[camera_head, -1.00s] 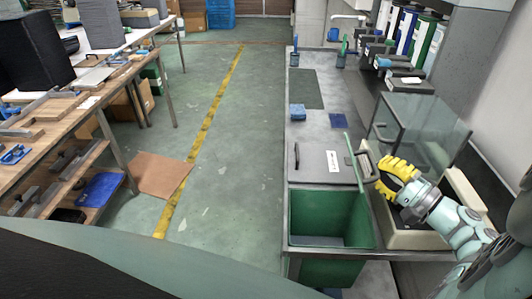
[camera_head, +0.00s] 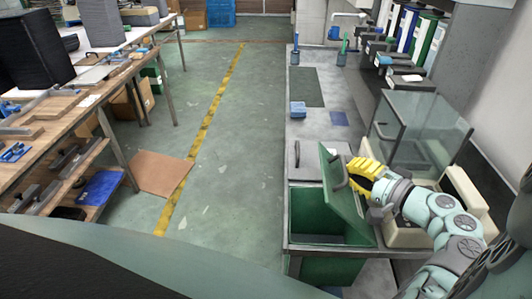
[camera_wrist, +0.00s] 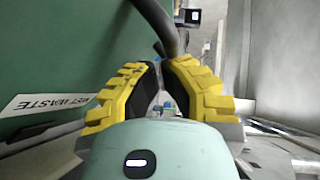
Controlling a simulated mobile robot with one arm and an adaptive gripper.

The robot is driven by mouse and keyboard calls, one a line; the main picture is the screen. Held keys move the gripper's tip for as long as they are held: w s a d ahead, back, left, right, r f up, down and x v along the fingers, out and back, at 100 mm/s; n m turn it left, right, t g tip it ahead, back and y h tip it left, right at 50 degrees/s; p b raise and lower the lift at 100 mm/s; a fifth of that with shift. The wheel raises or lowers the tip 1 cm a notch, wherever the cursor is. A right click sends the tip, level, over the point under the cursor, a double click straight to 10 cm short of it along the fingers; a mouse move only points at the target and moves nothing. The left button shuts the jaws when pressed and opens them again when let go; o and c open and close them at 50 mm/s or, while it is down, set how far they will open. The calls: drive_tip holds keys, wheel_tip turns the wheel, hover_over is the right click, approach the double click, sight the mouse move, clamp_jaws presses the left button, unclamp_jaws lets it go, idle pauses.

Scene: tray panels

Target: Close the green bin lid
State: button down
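The green bin (camera_head: 310,268) is set into the bench front, its mouth partly uncovered. Its green lid (camera_head: 343,205) stands tilted, leaning over the right part of the opening. In the wrist view the lid (camera_wrist: 60,45) fills the left side, with a white label (camera_wrist: 45,101) reading "WET WASTE". A dark curved handle (camera_wrist: 160,22) comes down to my fingertips; it also shows in the head view (camera_head: 339,184). My gripper (camera_head: 354,170), with yellow-backed fingers, is at the handle. In the wrist view its tips (camera_wrist: 163,66) are close together and appear shut on the handle; the contact is partly hidden.
A glass-sided box (camera_head: 420,130) stands right behind my gripper. A grey lid (camera_head: 308,155) lies behind the bin. A blue block (camera_head: 297,109) sits farther back on the bench. The floor to the left is open, with cardboard (camera_head: 160,173) lying on it.

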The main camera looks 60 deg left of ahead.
drive_tip(key=s+a+f+n+t+h+b, duration=0.2)
drive_tip(key=s+a+f+n+h+b, duration=0.2)
drive_tip(key=s+f, duration=0.3)
drive_tip(key=shift+a+f+t+h, duration=0.4)
drive_tip(key=shift+a+f, duration=0.35)
drive_tip(key=shift+f, duration=0.75)
